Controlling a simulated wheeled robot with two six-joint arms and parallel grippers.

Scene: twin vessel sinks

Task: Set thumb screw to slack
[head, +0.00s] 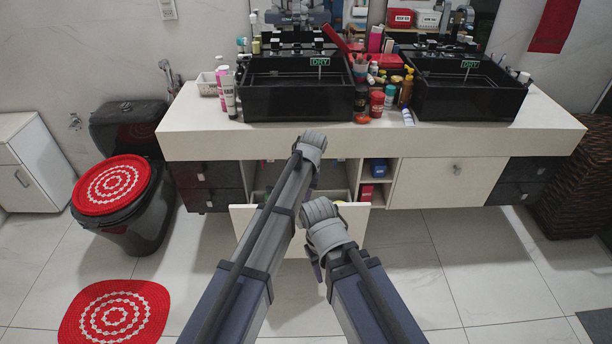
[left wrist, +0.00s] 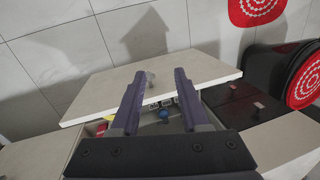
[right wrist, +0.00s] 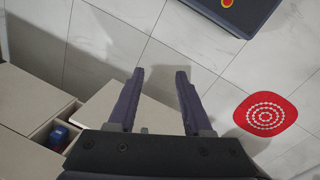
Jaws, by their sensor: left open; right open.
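I cannot make out a thumb screw in any view. An open drawer under the counter shows in the head view, its pale front (head: 243,222) partly behind my arms.
Two black vessel sinks (head: 295,99) (head: 467,100) with DRY labels stand on the white counter (head: 200,137). Bottles and jars crowd between them. A toilet with a red cover (head: 115,183) stands left. A red mat (head: 115,311) lies on the floor.

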